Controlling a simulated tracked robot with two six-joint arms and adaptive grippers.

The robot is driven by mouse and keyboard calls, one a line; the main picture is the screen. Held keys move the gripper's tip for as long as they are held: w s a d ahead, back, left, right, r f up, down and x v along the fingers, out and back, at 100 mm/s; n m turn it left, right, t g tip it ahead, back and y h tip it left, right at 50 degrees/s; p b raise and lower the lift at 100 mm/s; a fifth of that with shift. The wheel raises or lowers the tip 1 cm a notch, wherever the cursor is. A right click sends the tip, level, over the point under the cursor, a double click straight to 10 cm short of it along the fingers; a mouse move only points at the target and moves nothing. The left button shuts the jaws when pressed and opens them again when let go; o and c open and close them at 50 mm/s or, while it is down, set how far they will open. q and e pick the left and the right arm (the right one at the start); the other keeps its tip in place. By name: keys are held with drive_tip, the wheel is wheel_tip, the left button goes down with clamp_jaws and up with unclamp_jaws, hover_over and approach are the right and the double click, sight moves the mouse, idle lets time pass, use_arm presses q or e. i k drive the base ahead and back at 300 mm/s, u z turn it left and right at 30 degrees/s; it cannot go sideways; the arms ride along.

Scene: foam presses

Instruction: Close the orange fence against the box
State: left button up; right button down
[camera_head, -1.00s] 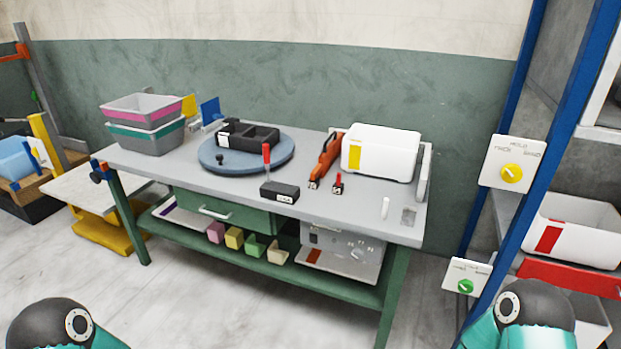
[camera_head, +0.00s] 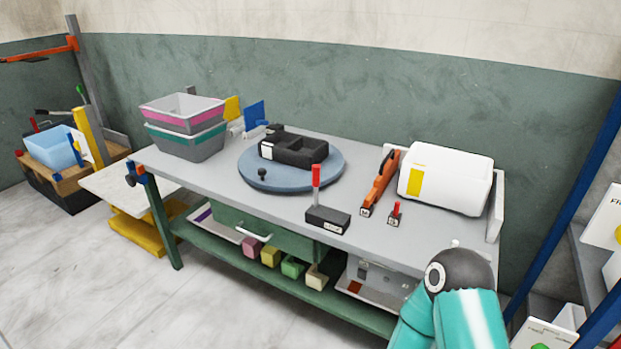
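An orange fence (camera_head: 381,181) stands on the grey workbench, just left of a white box (camera_head: 447,184) with a yellow label. The fence is a long, narrow piece, slanted in the picture. A gap shows between its front end and the box; at its back end I cannot tell whether they touch. A small red-topped part (camera_head: 395,213) stands in front of the fence. Both of my grippers are out of view. Only a teal link and dark joint of my arm show at the lower right.
The workbench (camera_head: 205,178) also carries stacked grey bins (camera_head: 186,143), a blue round plate (camera_head: 262,182) with a black fixture (camera_head: 292,150), and a black block (camera_head: 328,219) with a red handle. A grey upright plate (camera_head: 496,208) stands right of the box. Blue rack posts are at right.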

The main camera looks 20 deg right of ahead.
sight(387, 168)
drive_tip(key=u, duration=0.05)
drive_tip(key=i, duration=1.35)
drive_tip(key=z, duration=0.55)
